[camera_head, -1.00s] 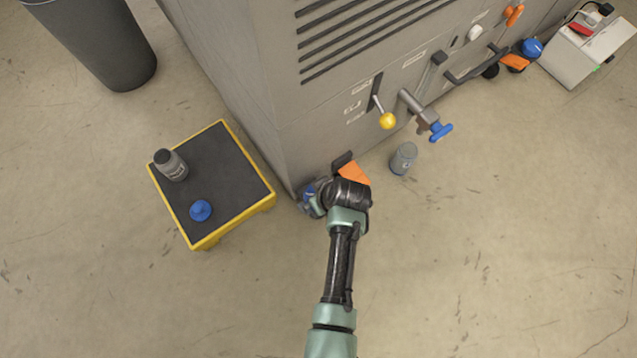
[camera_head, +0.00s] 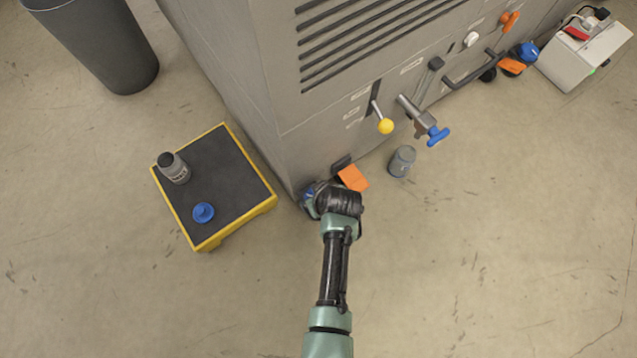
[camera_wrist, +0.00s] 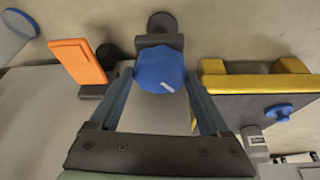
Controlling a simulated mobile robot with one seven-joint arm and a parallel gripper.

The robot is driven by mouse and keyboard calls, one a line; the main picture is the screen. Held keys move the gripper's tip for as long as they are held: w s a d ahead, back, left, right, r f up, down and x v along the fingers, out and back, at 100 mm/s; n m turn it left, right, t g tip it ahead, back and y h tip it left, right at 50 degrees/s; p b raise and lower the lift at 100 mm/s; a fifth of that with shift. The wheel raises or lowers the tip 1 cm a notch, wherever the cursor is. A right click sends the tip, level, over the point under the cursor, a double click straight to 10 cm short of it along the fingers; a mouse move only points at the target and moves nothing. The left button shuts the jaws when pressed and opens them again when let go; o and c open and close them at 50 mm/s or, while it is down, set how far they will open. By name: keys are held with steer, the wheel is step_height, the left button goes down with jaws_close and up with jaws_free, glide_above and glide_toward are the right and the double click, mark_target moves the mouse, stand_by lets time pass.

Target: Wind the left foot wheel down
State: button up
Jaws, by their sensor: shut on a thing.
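The left foot wheel (camera_wrist: 158,69) is a blue faceted knob with a small white mark, on a dark bracket and round dark foot (camera_wrist: 161,22) at the machine's lower corner. In the wrist view my gripper (camera_wrist: 160,80) has one finger on each side of the wheel and is shut on it. In the head view my gripper (camera_head: 312,203) is low at the machine's near left corner, and my wrist hides most of the wheel there.
An orange pedal (camera_head: 353,177) sits right beside my wrist. A grey can (camera_head: 402,161) stands on the floor further right. A yellow-edged step (camera_head: 262,206) with a bottle (camera_head: 173,168) and a blue knob (camera_head: 203,212) stands left. The near floor is clear.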

steer(key=shift+m+p, duration=0.35)
steer(key=shift+m, duration=0.35)
steer(key=o, duration=1.2)
steer(key=shift+r, duration=0.1)
steer(key=p+v, duration=0.9)
steer(key=v, duration=0.3)
steer(key=shift+s+a+r+p, duration=0.2)
steer(key=shift+s+r+p, duration=0.15)
steer(key=shift+s, duration=0.1)
